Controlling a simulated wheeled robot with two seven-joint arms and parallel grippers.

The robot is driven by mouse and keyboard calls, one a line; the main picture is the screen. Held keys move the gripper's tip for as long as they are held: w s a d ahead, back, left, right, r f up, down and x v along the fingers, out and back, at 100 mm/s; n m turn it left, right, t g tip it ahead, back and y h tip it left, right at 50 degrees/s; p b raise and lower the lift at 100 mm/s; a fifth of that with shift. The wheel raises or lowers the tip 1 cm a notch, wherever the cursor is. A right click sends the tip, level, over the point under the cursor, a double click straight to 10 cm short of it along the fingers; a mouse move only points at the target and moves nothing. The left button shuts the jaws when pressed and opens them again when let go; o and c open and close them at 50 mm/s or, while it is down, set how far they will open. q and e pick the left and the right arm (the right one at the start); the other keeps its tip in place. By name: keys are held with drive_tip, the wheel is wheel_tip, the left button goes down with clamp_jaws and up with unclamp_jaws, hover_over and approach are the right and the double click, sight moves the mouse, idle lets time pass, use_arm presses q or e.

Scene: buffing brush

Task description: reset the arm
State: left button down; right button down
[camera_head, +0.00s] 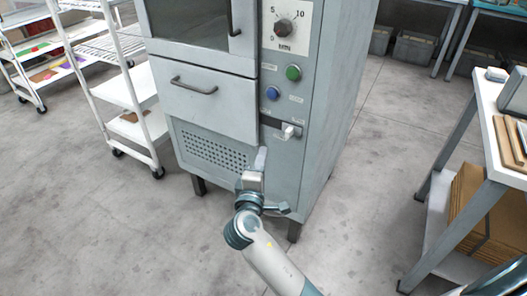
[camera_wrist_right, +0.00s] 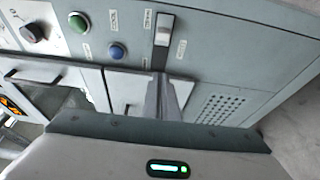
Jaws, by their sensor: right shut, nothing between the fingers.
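My right gripper (camera_head: 261,153) is in front of the lower part of a grey machine (camera_head: 333,90), below and left of its white switch (camera_head: 290,131). In the right wrist view my right gripper (camera_wrist_right: 166,84) has its fingers together with nothing between them. The white switch (camera_wrist_right: 164,29) shows just beyond the fingertips there, with a visible gap. Whether the fingers touch the panel, I cannot tell. My left gripper is not in view.
The machine carries a dial (camera_head: 284,26), a green button (camera_head: 293,72), a blue button (camera_head: 272,93) and a drawer handle (camera_head: 194,86). A white rack (camera_head: 125,92) stands left. A table (camera_head: 486,95) with boxes beneath stands right. Floor between is clear.

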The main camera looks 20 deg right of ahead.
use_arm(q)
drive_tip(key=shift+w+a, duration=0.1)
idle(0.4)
